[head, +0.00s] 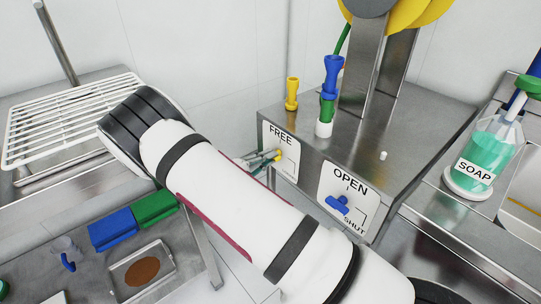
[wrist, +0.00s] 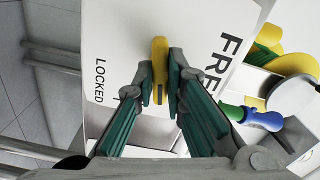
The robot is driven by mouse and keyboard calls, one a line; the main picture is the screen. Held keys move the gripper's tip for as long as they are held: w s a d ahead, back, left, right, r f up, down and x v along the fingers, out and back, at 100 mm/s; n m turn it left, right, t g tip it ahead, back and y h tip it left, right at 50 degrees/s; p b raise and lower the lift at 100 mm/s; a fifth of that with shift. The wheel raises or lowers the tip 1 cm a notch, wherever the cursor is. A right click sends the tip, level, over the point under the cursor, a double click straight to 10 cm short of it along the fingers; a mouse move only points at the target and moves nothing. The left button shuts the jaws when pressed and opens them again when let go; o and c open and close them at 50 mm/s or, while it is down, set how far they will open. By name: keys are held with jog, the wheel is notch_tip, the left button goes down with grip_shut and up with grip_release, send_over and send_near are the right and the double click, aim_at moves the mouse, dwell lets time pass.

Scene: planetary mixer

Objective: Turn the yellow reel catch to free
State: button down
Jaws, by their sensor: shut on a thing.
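The yellow reel catch (wrist: 159,62) sits on a white plate marked FREE and LOCKED. In the wrist view its handle runs roughly up and down the picture, between the two words, and points at neither clearly. My gripper (wrist: 160,82) has its green-padded fingers closed on both sides of the handle. In the head view my gripper (head: 268,160) reaches the plate from the left, and the yellow catch (head: 279,155) shows only in part at its tips. The end of the catch on the plate is partly hidden by the fingers.
A blue valve handle (head: 338,204) on the OPEN/SHUT plate is close on the right. Yellow (head: 292,93) and blue-green nozzles stand on the steel housing (head: 420,125). A soap bottle (head: 487,152) is far right. A white rack (head: 70,115) and a blue box (head: 113,229) are left.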

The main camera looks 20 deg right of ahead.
jog(key=shift+s+a+f+n, duration=0.1)
jog(key=shift+a+n, duration=0.05)
jog(key=shift+n, duration=0.65)
jog(key=shift+a+p, duration=0.1)
jog(key=shift+p, duration=0.25)
jog(key=n+p, duration=0.1)
jog(key=n, duration=0.3)
jog(key=shift+a+n, duration=0.1)
jog(key=shift+n, duration=0.2)
jog(key=c, duration=1.5)
grip_release()
